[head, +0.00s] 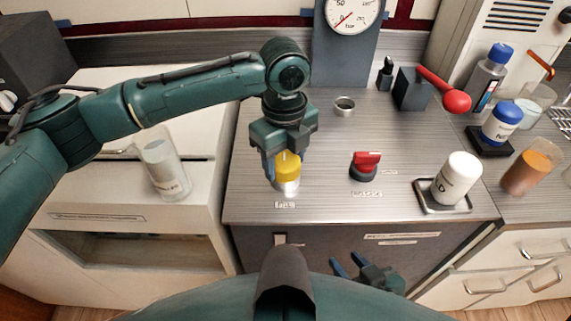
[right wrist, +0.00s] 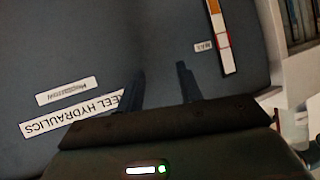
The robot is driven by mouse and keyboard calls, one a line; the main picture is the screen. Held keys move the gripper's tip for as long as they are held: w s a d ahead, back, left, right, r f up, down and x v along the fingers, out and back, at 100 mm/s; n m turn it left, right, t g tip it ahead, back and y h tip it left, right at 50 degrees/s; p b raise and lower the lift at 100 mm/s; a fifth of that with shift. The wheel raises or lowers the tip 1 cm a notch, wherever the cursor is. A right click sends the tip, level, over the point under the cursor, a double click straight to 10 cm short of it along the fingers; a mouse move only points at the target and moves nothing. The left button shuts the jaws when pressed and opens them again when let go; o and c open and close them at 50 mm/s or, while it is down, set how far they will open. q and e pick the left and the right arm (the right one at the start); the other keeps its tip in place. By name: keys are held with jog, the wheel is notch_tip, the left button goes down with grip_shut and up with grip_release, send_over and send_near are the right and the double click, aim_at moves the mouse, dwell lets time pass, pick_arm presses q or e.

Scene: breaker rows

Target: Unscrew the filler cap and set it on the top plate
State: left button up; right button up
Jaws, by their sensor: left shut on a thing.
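The yellow filler cap (head: 288,167) sits on a short silver filler neck (head: 288,187) near the front left of the grey top plate (head: 320,205). My left gripper (head: 285,165) points down from above and is shut on the cap, with its fingers on either side. I cannot tell whether the cap is still threaded on the neck. My right gripper (head: 352,265) is low in front of the cabinet, empty, with its fingers apart. In the right wrist view its two fingers (right wrist: 162,85) stand apart before the dark labelled cabinet front.
A red knob (head: 365,164) stands right of the cap. Behind are a small metal ring (head: 344,105), a red-ended lever (head: 456,100) and a gauge (head: 352,14). A white bottle (head: 457,178) stands in a tray at the right. Bare plate lies between cap and knob.

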pick_arm(q)
jog(key=r+n+p, duration=0.1)
jog(key=p, duration=0.2)
jog(key=shift+s+n, duration=0.1)
jog(key=shift+n, duration=0.3)
jog(key=shift+n+p, duration=0.7)
jog(key=shift+p, duration=0.3)
jog(key=n+p, duration=0.4)
jog(key=p, duration=0.1)
jog(key=n+p, duration=0.3)
jog(key=shift+f+n+b, duration=0.4)
jog(key=shift+f+n, duration=0.15)
jog(key=shift+n, duration=0.45)
jog(key=n, duration=0.5)
jog(key=o, duration=0.8)
jog(key=shift+o, duration=0.2)
pick_arm(e)
jog(key=shift+g+h, duration=0.8)
jog(key=d+r, duration=0.1)
jog(key=s+d+r, duration=0.1)
jog(key=d+r, duration=0.1)
jog(key=r, duration=0.1)
jog(key=shift+s, duration=0.25)
